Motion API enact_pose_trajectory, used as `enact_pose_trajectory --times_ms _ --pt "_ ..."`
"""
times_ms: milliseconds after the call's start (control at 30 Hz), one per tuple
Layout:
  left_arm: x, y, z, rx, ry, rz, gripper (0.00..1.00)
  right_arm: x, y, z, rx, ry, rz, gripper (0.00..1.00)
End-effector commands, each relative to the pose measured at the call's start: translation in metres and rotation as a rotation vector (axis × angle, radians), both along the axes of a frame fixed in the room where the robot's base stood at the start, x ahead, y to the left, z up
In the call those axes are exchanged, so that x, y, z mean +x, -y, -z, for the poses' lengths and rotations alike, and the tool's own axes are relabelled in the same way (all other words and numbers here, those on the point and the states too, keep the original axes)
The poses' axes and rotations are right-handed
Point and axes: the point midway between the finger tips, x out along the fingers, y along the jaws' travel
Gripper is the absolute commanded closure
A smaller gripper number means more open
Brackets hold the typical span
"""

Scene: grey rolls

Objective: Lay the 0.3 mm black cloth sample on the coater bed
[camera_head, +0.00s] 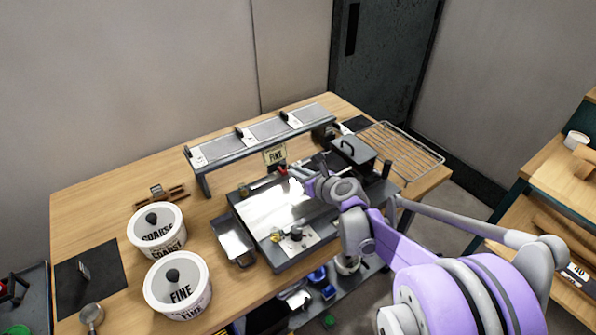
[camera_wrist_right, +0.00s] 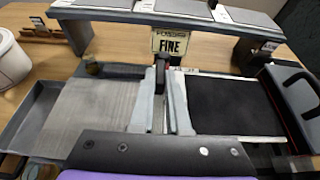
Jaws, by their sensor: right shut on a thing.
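The coater bed (camera_head: 268,208) is a bright metal plate on a grey base on the wooden table. In the right wrist view its bare plate (camera_wrist_right: 92,112) is on the left. A flat black sheet (camera_wrist_right: 232,105), seemingly the cloth sample, lies at the right side of the bed, light edging along its left and far sides. In the head view my right arm hides most of it. My right gripper (camera_wrist_right: 161,110) is over the bed, left of the sheet, shut on a small dark upright piece (camera_wrist_right: 160,72) that I cannot identify. My left gripper is not in view.
A raised rack (camera_head: 262,136) stands behind the bed with a FINE sign (camera_head: 275,157). A metal tray (camera_head: 233,238) is left of the bed, near two lidded tubs, COARSE (camera_head: 157,234) and FINE (camera_head: 180,298). A handled dark block (camera_head: 352,152) and wire rack (camera_head: 404,152) are at right.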

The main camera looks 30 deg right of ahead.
Motion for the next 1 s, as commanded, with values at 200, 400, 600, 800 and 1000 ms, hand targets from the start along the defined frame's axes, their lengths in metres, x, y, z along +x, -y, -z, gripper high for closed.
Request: enact_pose_trajectory --times_ms 200,400,600,800,1000 --pt "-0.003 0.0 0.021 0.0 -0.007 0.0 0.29 0.0 0.0 0.026 0.001 -0.001 0.0 1.0" --pt "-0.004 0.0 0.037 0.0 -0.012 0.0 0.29 0.0 0.0 0.045 0.001 -0.001 0.0 1.0" --pt "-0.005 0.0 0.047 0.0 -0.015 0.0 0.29 0.0 0.001 0.057 0.0 0.0 0.0 1.0" --pt "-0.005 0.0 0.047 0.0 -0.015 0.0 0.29 0.0 0.001 0.058 0.0 0.0 0.0 1.0" --pt "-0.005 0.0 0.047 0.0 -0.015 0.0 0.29 0.0 0.001 0.058 0.0 0.0 0.0 1.0"
